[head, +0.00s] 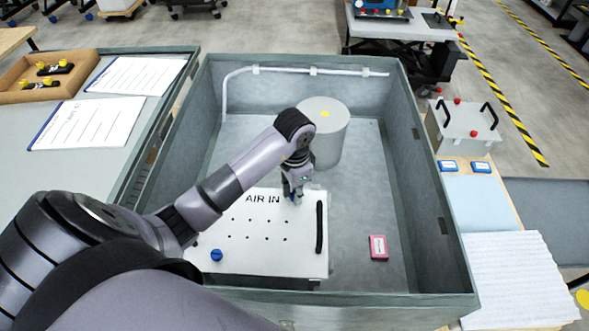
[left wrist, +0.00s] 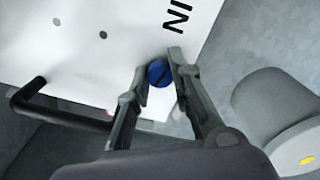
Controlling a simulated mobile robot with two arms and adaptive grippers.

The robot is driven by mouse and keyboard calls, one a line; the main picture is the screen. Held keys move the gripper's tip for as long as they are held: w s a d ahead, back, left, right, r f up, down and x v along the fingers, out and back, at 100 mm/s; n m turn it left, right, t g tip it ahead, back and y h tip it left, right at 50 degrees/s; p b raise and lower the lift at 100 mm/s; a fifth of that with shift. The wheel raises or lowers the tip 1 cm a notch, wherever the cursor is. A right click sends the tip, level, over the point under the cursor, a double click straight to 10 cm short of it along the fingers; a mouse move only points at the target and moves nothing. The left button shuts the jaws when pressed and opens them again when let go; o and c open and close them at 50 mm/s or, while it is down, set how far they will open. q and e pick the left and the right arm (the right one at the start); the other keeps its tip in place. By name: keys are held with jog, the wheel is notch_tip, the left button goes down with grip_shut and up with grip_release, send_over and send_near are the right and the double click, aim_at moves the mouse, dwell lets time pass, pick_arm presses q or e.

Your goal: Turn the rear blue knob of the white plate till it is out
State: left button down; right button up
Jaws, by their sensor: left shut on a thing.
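The white plate (head: 262,250) lies in the grey bin, with "AIR IN" printed near its far edge and a black handle (head: 319,227) along its right side. My left gripper (head: 293,196) is at the plate's far edge, shut on the rear blue knob. In the left wrist view the rear blue knob (left wrist: 159,74) sits between the fingertips (left wrist: 159,72), a dark slot across its top. I cannot tell how far it stands out of the plate. A second blue knob (head: 216,255) sits at the plate's near left. My right gripper is not in view.
A grey cylinder (head: 329,135) with a yellow mark stands behind the plate. A pink box (head: 378,247) lies on the bin floor to the right. The bin walls (head: 425,190) rise all round. A white box with black handles (head: 463,128) stands outside, right.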

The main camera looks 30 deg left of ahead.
pick_arm(q)
jog(key=shift+n+p, duration=0.4)
dwell(0.3)
jog(key=c, duration=1.4)
grip_release()
